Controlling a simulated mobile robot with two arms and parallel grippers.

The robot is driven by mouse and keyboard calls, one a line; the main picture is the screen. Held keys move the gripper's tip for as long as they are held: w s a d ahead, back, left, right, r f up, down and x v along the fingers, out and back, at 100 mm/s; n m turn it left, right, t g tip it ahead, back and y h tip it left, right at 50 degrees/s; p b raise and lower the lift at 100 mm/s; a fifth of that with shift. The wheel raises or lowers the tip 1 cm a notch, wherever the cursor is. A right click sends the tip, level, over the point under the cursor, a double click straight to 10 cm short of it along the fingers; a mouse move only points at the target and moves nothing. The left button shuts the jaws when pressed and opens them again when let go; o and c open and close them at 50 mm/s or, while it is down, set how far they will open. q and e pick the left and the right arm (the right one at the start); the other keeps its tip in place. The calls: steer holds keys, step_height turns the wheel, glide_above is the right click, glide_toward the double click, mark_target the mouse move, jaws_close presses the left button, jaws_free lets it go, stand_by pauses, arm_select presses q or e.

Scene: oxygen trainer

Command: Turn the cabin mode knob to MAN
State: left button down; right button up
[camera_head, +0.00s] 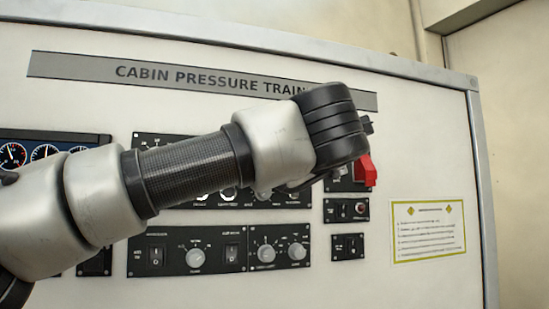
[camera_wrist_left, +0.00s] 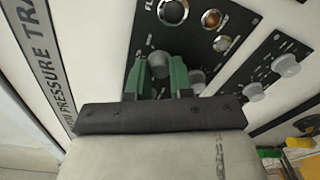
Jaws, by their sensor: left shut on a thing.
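The grey panel of the cabin pressure trainer (camera_head: 370,280) fills the head view, and my left arm reaches across its upper middle from the left. The arm hides the fingers and the knob there. In the left wrist view, the green fingers of my left gripper (camera_wrist_left: 160,75) stand on both sides of a round knob (camera_wrist_left: 160,62) on a black panel and are shut on it. I cannot read the knob's label or its pointer, so its setting cannot be told. My right gripper is in neither view.
Another grey knob (camera_wrist_left: 196,79) sits close beside the right finger. A red switch guard (camera_head: 365,172) sticks out right of my arm. Lower black panels carry a mode-type knob (camera_head: 195,257) and two smaller knobs. A yellow-edged placard (camera_head: 428,254) is at the right.

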arm_select(q)
steer(key=shift+d+m+p, duration=0.1)
steer(key=shift+m+p, duration=0.8)
steer(key=shift+m, duration=2.9)
steer(key=c, duration=1)
jaws_free()
steer(key=shift+s, duration=0.1)
